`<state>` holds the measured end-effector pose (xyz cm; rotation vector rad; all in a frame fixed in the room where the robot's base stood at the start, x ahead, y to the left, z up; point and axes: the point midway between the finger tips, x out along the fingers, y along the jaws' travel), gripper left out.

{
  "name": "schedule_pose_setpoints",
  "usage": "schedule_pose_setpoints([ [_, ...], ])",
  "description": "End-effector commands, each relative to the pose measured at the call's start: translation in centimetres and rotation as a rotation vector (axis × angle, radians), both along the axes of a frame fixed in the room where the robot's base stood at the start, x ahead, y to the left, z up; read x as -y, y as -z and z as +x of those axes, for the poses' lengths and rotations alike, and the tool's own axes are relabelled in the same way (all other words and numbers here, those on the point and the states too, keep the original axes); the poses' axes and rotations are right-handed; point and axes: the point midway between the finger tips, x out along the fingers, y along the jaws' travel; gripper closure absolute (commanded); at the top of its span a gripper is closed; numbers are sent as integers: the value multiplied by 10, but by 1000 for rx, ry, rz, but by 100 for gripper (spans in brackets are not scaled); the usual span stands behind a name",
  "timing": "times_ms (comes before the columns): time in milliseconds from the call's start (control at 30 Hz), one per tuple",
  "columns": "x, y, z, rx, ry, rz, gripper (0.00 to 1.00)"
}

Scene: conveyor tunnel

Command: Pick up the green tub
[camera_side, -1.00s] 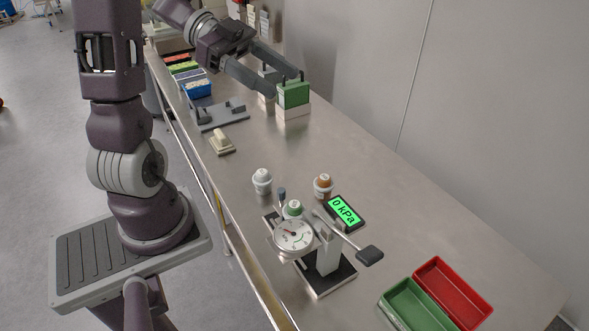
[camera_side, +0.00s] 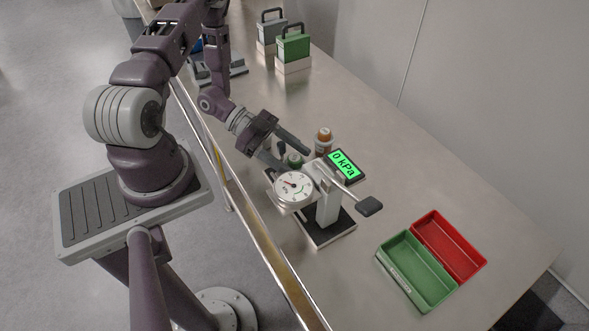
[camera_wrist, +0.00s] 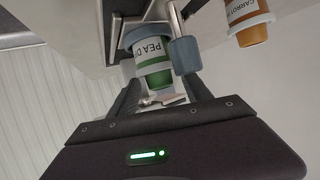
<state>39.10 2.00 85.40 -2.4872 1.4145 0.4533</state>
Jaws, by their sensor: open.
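In the side view the green tub (camera_side: 295,160) stands behind the pressure gauge, partly covered by my gripper. My gripper (camera_side: 293,158) is open, with its fingers reaching toward the tub from the left. In the wrist view the tub shows ahead, between the fingers' directions. I cannot tell whether a finger touches it.
A blue-grey knob (camera_wrist: 185,55) stands close beside the tub. An orange carrot tub (camera_side: 323,141) is just behind. Green (camera_side: 408,290) and red (camera_side: 468,270) trays lie right.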

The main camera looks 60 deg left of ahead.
Motion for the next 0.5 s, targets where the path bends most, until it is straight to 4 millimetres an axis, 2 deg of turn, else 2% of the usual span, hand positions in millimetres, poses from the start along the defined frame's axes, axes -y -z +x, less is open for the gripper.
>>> schedule_pose_setpoints([
  [33,9,3,4,-2,4,-3,43],
  [167,24,11,14,-1,2,-2,43],
  [400,27,12,17,1,0,0,43],
  [500,27,12,17,0,0,0,60],
])
